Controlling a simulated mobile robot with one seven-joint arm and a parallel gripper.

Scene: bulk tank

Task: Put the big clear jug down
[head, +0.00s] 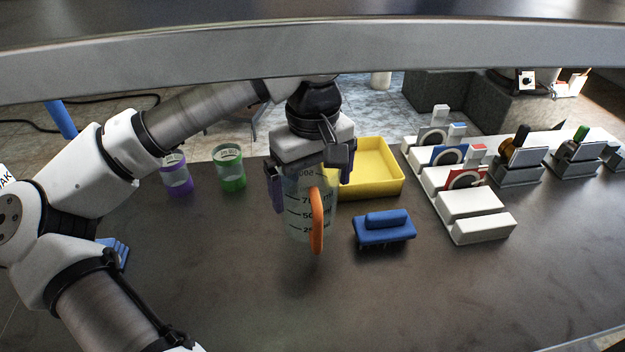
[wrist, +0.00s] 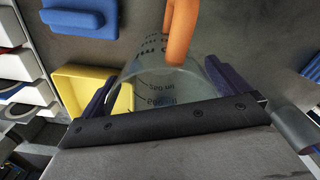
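The big clear jug (head: 297,212) has dark volume marks and an orange handle (head: 317,222) facing me. It is upright over the dark bench, left of the blue brush. My gripper (head: 311,193) comes down from above, with one purple finger on each side of the jug's upper part, shut on it. In the wrist view the jug (wrist: 150,72) lies between the two fingers (wrist: 165,88), and the orange handle is at the top. I cannot tell whether its base touches the bench.
A yellow tray (head: 394,189) stands behind and right of the jug, a blue brush (head: 384,228) to its right. A purple cup (head: 177,176) and a green cup (head: 229,169) stand to the left. White holders (head: 480,228) line the right. The front bench (head: 290,300) is clear.

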